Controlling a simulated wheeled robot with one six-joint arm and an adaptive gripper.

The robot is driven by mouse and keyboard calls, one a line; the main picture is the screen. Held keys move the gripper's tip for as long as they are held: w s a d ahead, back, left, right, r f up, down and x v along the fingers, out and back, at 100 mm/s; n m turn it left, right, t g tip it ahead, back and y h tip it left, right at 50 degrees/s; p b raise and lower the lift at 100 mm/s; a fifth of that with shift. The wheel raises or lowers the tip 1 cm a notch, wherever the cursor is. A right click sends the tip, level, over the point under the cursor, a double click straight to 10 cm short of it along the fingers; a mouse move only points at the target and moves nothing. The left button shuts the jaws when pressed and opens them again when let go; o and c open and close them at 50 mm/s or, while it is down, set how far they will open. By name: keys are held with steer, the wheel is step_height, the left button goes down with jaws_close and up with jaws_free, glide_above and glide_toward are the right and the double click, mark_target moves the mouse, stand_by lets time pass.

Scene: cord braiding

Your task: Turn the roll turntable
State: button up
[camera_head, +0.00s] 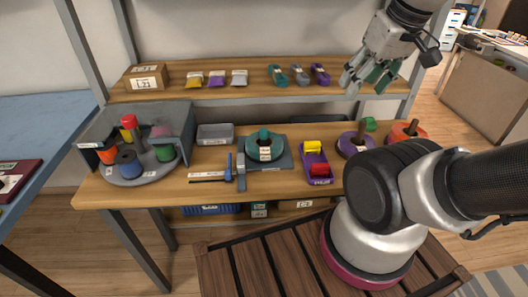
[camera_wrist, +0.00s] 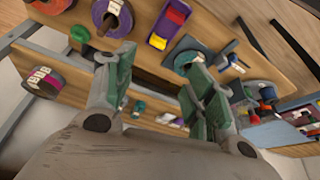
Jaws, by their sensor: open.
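The roll turntable (camera_head: 132,180) is a grey round plate at the left end of the workbench, inside a grey open housing (camera_head: 178,118). It carries orange, blue, green and other coloured rolls around a centre post with a red knob (camera_head: 128,121). My gripper (camera_head: 362,88) is raised at the upper right, in front of the shelf, far from the turntable. In the wrist view its green-padded fingers (camera_wrist: 162,92) are spread apart with nothing between them. The turntable's rolls (camera_wrist: 262,100) appear small and tilted at the right of that view.
A teal spool (camera_head: 265,148) on a grey fixture, a blue-handled tool (camera_head: 229,165) and a purple tray (camera_head: 317,158) occupy the middle bench. Purple (camera_head: 352,145) and orange (camera_head: 405,132) discs with posts stand at right. The shelf (camera_head: 215,92) above holds small packets and a box (camera_head: 146,77).

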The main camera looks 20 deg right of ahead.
steer(key=shift+c, duration=0.3)
steer(key=shift+a, duration=0.15)
steer(key=shift+c, duration=0.7)
steer(key=n+g, duration=0.4)
steer(key=n, duration=0.7)
glide_above(264, 129)
step_height(264, 129, down, 14)
steer(key=shift+r, duration=0.1)
steer(key=shift+a+n, duration=0.1)
steer(key=shift+n, duration=0.4)
step_height(264, 129, down, 8)
steer(key=shift+r, duration=0.1)
jaws_close()
